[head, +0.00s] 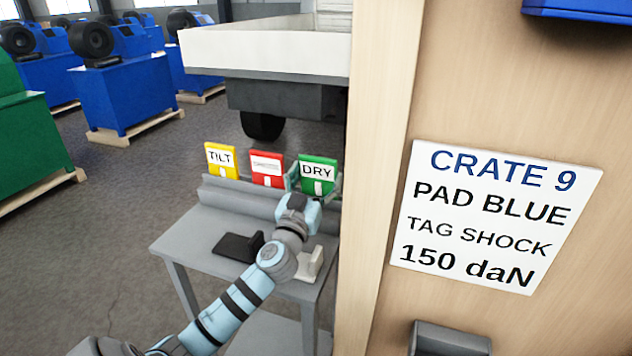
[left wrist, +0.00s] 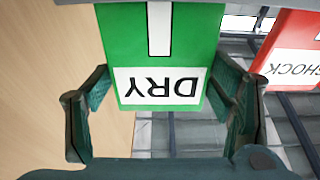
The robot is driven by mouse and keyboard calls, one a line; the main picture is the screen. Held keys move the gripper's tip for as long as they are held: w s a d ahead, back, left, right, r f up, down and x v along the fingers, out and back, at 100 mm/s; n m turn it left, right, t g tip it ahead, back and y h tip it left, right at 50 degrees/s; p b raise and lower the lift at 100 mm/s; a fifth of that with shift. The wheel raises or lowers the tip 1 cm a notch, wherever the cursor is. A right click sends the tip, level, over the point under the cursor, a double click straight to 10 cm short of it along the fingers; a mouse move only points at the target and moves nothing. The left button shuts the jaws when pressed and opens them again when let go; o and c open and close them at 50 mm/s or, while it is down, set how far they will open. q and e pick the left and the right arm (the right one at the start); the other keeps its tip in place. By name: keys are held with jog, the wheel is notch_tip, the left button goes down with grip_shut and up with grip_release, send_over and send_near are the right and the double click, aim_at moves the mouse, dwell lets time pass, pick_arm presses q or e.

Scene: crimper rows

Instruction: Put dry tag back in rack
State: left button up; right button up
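The green tag marked DRY (head: 318,172) stands upright at the right end of the row on the grey rack (head: 235,196). Its lower edge is by the rack's top; I cannot tell whether it is fully seated. My left gripper (head: 314,184) has one finger at each side edge of this tag. My right gripper is not in view.
The rack is at the back of a grey table (head: 190,245). A black piece (head: 238,247) and a whitish piece (head: 311,263) sit on the table. A wooden crate wall with a sign (head: 495,215) rises close on the right. Blue machines stand behind.

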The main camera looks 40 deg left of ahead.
aim_at(317, 176)
pick_arm(q)
jog(key=o, duration=0.3)
jog(key=shift+w+a+f, duration=0.1)
jog(key=shift+w+a, duration=0.1)
jog(key=shift+w, duration=0.15)
jog(key=shift+o, duration=0.6)
jog(key=shift+w+a+f, duration=0.15)
jog(key=shift+w, duration=0.2)
jog(key=shift+s+d+r, duration=0.3)
jog(key=shift+s, duration=0.2)
jog(key=v, duration=0.3)
jog(key=shift+s+f+p, duration=0.3)
jog(key=shift+s+p, duration=0.05)
jog(key=s+d+p, duration=0.1)
jog(key=s+d, duration=0.3)
jog(key=s, duration=0.8)
jog(key=shift+p, duration=0.4)
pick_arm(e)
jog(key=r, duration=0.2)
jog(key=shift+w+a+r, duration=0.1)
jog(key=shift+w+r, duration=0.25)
pick_arm(q)
jog(key=shift+d, duration=0.15)
